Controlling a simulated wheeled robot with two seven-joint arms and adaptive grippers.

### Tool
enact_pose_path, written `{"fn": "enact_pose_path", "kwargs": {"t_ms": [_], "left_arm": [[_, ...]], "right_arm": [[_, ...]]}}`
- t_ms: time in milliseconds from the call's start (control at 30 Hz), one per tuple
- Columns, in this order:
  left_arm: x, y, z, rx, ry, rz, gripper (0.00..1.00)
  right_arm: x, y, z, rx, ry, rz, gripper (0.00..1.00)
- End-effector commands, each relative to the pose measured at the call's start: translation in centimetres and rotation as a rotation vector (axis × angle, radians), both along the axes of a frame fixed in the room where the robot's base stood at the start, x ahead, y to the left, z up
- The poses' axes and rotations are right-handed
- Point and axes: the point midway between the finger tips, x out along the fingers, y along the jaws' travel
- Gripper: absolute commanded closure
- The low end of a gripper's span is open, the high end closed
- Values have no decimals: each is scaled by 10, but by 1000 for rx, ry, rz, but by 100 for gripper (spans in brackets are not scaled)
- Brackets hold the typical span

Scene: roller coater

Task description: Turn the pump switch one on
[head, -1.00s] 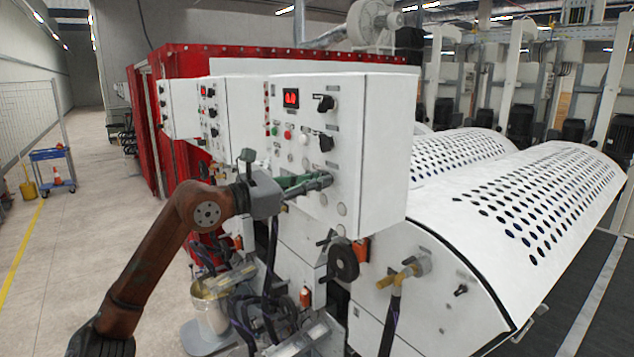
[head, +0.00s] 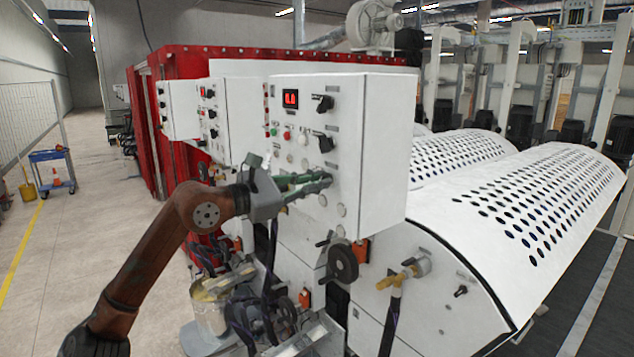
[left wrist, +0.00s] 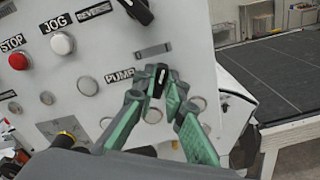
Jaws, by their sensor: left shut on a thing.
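The pump switch (left wrist: 157,82) is a small black rotary knob on the white control panel (head: 350,130). In the left wrist view it sits just right of the PUMP label, with a pale mark on its face. My left gripper (head: 325,179) has green fingers and reaches the panel's lower part from the left. Its fingertips (left wrist: 163,82) are on both sides of the knob and shut on it. In the head view the fingers mostly hide this knob. My right gripper is not in view.
Two more black knobs (head: 325,103) and a red display (head: 290,98) sit higher on the panel. STOP (left wrist: 18,60) and JOG (left wrist: 62,43) buttons are to the left. A black handwheel (head: 343,263) and a brass valve (head: 400,277) are below. A perforated white cover (head: 540,195) extends right.

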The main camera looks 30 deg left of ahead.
Motion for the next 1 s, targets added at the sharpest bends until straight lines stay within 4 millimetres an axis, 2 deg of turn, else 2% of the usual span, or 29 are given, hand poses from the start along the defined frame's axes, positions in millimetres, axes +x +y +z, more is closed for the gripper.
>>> {"fn": "enact_pose_path", "kwargs": {"t_ms": [100,133,367,733,1000], "left_arm": [[0,0,0,2,0,1,100],[0,0,0,2,0,1,88],[0,0,0,1,0,0,72],[-2,2,-1,-1,1,1,72],[-27,13,-2,1,3,3,72]], "right_arm": [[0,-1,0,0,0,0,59],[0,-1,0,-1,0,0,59],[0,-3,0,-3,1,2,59],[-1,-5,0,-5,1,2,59],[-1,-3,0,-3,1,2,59]]}}
